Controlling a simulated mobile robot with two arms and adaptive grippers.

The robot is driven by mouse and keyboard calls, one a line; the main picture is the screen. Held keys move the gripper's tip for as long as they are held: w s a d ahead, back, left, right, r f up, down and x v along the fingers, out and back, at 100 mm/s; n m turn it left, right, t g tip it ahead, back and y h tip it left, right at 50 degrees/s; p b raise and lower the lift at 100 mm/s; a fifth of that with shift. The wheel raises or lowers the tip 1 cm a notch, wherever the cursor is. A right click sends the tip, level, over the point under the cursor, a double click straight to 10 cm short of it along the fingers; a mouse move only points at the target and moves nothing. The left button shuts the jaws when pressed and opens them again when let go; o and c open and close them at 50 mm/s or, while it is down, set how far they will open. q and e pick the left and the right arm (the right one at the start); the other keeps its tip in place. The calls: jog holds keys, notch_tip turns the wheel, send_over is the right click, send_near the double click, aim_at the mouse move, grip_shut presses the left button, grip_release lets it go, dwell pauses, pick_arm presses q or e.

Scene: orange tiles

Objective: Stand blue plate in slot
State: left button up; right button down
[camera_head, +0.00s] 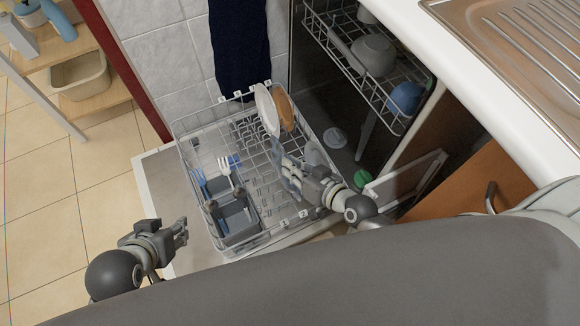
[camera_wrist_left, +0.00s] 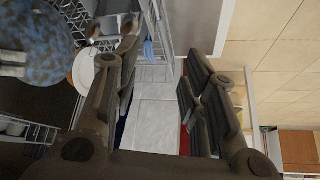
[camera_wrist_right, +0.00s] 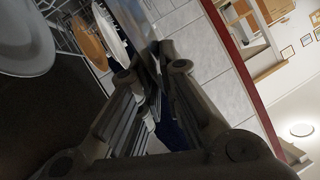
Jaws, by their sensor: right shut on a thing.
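The blue plate (camera_wrist_left: 38,38) looks round and speckled in the left wrist view, with gripper fingers across its face. In the right wrist view it shows nearly edge-on (camera_wrist_right: 133,22). My right gripper (camera_head: 290,168) is shut on it over the pulled-out dishwasher rack (camera_head: 186,160). In the head view the plate is a thin bluish strip (camera_head: 278,158). I cannot tell whether its lower edge touches the rack or sits in a slot. My left gripper (camera_head: 184,232) is open and empty, left of the rack's near corner; its fingers are apart in its wrist view (camera_wrist_left: 165,80).
A white plate (camera_head: 266,108) and an orange plate (camera_head: 285,110) stand at the rack's back. A cutlery basket (camera_head: 234,216) fills the near left corner. A pale dish (camera_head: 316,156) stands right of my right gripper. The upper rack (camera_head: 340,42) holds bowls.

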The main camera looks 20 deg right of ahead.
pick_arm(q)
jog(key=shift+w+d+t+b, duration=0.15)
jog(key=shift+w+t, duration=0.05)
jog(key=shift+w, duration=0.25)
jog(key=shift+w+d+t+b, duration=0.1)
jog(key=shift+w+t+b, duration=0.1)
jog(key=shift+w, duration=0.2)
jog(key=shift+w+d+r+t+h, duration=0.2)
jog(key=shift+w+r+t, duration=0.1)
jog(key=shift+w, duration=0.2)
jog(key=shift+w+d+r+t+h, duration=0.15)
jog(key=shift+w+r+t, duration=0.15)
jog(key=shift+w, duration=0.2)
jog(key=shift+w+d+r, duration=0.1)
jog(key=shift+w+r, duration=0.05)
jog(key=shift+w, duration=0.15)
jog(key=shift+w+d+r+t+b, duration=0.15)
jog(key=shift+w+r+t+b, duration=0.2)
jog(key=shift+w+t, duration=0.15)
jog(key=shift+w+d+r+t+h+b, duration=0.25)
jog(key=shift+w+d+r+t, duration=0.1)
jog(key=shift+w+r+t, duration=0.3)
jog(key=shift+w+d+r+t+h+b, duration=0.25)
jog(key=shift+w+r+t, duration=0.2)
jog(key=shift+w+r, duration=0.3)
